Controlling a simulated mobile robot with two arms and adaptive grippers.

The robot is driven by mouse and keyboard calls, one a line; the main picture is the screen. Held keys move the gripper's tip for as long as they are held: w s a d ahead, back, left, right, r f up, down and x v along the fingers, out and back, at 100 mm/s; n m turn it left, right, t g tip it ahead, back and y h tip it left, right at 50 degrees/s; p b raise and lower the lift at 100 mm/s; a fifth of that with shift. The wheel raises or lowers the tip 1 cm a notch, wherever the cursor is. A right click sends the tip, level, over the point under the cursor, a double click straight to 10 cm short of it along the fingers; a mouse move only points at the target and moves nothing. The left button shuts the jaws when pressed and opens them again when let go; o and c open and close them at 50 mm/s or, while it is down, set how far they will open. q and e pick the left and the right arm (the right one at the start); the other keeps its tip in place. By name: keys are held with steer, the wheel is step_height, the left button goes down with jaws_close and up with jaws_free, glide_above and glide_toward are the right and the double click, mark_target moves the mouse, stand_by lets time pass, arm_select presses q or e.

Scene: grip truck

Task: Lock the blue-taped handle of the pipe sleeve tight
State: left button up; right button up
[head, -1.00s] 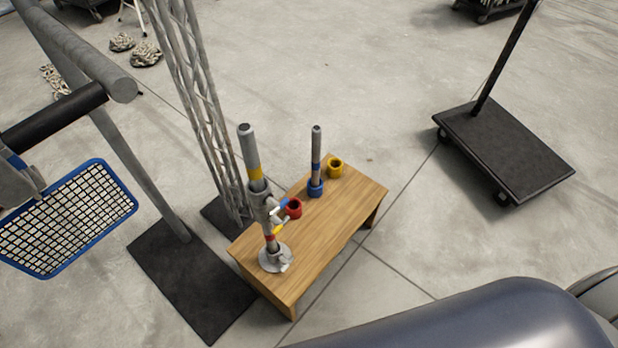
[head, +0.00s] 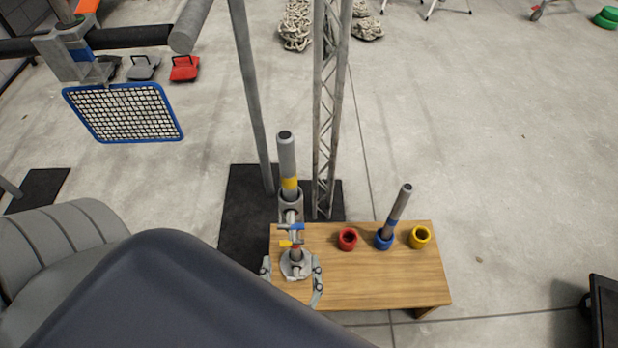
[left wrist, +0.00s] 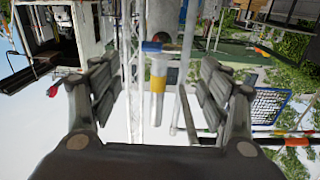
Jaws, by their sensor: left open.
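The grey pipe sleeve (head: 291,198) sits on an upright pipe (head: 288,155) with a yellow band, on the wooden table's left part. Its blue-taped handle (head: 293,227) sticks out sideways, just above a yellow-taped handle (head: 287,243). My left gripper (head: 292,280) is open, with its fingers apart on either side of the pipe's round base in the picture. In the left wrist view, the blue-taped handle (left wrist: 155,47) and the yellow-banded pipe (left wrist: 158,100) show between the open fingers (left wrist: 158,85), with no visible contact. How tightly the handle is closed cannot be told. My right gripper is out of view.
The wooden table (head: 380,289) also holds a red cup (head: 347,238), a blue cup (head: 384,241) with a thin pipe, and a yellow cup (head: 420,237). A lattice tower (head: 328,110) and a grey post (head: 250,95) stand close behind. Floor to the right is mostly clear.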

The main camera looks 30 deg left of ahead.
mark_target(290, 227)
arm_select(q)
steer(key=x, duration=0.2)
steer(key=p+x, duration=0.1)
steer(key=x, duration=0.1)
steer(key=shift+w+a+r, duration=0.2)
steer(key=shift+a, duration=0.2)
steer(key=p+x, duration=0.1)
steer(key=x, duration=0.3)
steer(key=shift+f+p, duration=0.1)
steer(key=shift+p, duration=0.2)
steer(key=shift+x, duration=0.8)
steer(key=shift+f, duration=0.1)
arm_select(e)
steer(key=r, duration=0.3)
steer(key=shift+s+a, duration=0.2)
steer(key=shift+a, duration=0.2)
arm_select(q)
steer(key=shift+c, duration=0.6)
steer(key=c, duration=1)
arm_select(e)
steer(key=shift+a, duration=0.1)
